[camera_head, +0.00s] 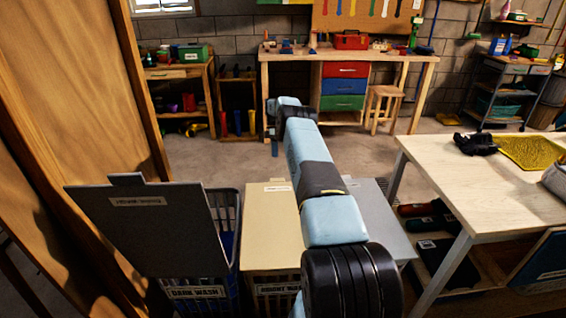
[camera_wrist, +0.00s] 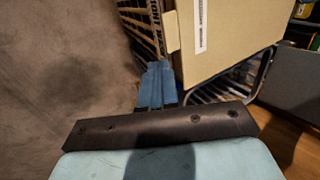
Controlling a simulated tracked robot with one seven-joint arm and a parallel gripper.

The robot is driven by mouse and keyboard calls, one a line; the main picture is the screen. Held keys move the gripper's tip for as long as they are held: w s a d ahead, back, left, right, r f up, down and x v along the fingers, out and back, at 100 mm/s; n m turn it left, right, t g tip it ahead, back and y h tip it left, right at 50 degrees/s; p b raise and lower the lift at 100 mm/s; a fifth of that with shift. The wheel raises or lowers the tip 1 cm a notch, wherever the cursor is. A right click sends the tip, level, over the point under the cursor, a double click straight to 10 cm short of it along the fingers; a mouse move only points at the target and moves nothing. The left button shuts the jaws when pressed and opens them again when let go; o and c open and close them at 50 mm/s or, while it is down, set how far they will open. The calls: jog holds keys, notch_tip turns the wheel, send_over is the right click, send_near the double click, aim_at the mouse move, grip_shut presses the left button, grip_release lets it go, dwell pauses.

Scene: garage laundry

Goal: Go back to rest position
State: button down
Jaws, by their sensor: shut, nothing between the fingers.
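My gripper (camera_wrist: 154,80) is shut and empty in the wrist view, its two blue fingers together. It is close to a tan hamper lid (camera_wrist: 225,35), and I cannot tell whether they touch. In the head view my arm reaches forward over the laundry hampers, and the gripper (camera_head: 275,142) is small and partly hidden at its far end.
The dark wash hamper (camera_head: 197,293) has its grey lid (camera_head: 140,225) raised. The tan lid (camera_head: 268,225) beside it is down. A pale table (camera_head: 480,185) stands at the right, a wooden panel (camera_head: 60,110) at the left. Open floor (camera_head: 220,160) lies beyond, before a workbench (camera_head: 400,58).

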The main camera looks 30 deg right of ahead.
jog(key=v, duration=0.4)
jog(key=shift+w+a, duration=0.1)
